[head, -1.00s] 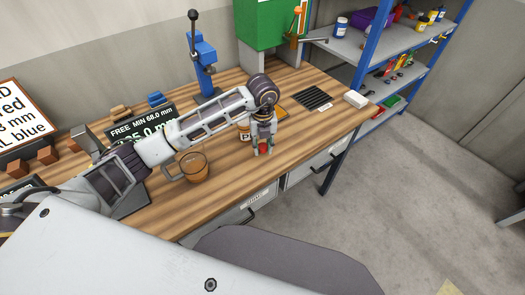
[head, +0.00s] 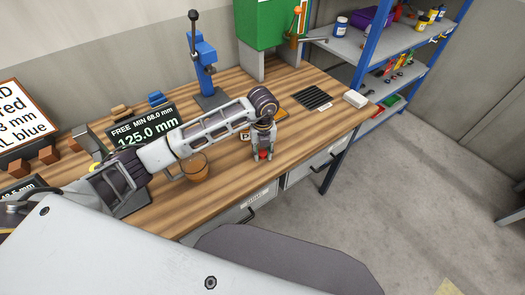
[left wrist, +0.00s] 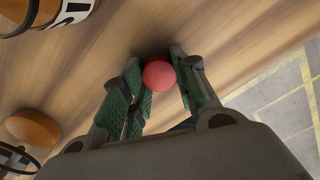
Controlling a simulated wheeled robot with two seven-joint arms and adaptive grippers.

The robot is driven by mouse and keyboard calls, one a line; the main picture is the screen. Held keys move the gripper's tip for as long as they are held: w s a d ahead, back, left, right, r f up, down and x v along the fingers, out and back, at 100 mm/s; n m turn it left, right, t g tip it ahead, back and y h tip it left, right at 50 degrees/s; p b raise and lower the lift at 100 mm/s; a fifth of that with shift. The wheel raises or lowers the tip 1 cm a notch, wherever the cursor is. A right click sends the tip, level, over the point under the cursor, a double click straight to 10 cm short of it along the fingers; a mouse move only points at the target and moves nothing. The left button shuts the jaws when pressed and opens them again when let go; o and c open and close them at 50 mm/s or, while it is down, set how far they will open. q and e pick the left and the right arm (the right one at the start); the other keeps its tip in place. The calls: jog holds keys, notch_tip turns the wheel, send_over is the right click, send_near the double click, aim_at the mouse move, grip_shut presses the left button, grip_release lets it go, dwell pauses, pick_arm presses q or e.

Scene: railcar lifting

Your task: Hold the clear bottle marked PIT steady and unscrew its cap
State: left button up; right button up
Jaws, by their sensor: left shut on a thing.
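My left gripper (head: 263,154) points down at the bench near its front edge. Its fingers are on both sides of a small red round thing (head: 264,156), which also shows between the green finger pads in the left wrist view (left wrist: 159,76). I cannot tell for sure whether it is a cap. A container with a white label and black letters (left wrist: 72,14), amber inside, is cut off at the top left of the left wrist view. In the head view only part of its label (head: 245,135) shows behind my left arm. Its top is hidden. My right gripper is not in view.
An amber mug (head: 194,168) stands on the wooden bench (head: 215,212), left of my gripper. A dark display (head: 145,131) reads 125.0 mm. A blue press (head: 203,62) and a green cabinet (head: 263,25) stand behind. A white block (head: 355,99) lies at the right end.

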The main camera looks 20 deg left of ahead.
aim_at(263, 153)
pick_arm(q)
jog(key=shift+f, duration=0.1)
jog(key=o, duration=1.1)
jog(key=shift+r, duration=0.25)
notch_tip(263, 153, up, 12)
jog(key=shift+f+b, duration=0.1)
jog(key=shift+b, duration=0.8)
